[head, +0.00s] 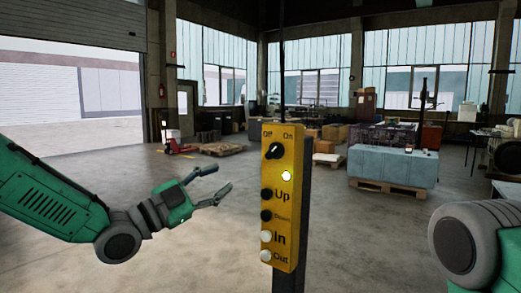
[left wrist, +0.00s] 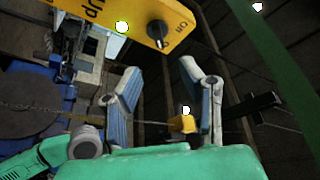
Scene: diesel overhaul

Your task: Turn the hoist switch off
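The yellow hoist control box (head: 284,215) stands upright on a dark post in the middle of the head view. Its black rotary switch (head: 273,151) sits at the top between the labels Off and On, and its pointer appears turned toward On. A lamp (head: 286,176) below the switch is lit. My left gripper (head: 224,179) is open and empty, left of the box and apart from it. In the left wrist view the box (left wrist: 95,12) and the switch (left wrist: 157,30) show beyond the open fingers (left wrist: 160,70). My right gripper is out of view.
Below the switch are black Up (head: 266,194) and Down buttons and pale In and Out buttons. A blue-grey covered block (head: 393,166) rests on a pallet behind at right. A red pallet jack (head: 177,140) stands far left. Floor around the post is clear.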

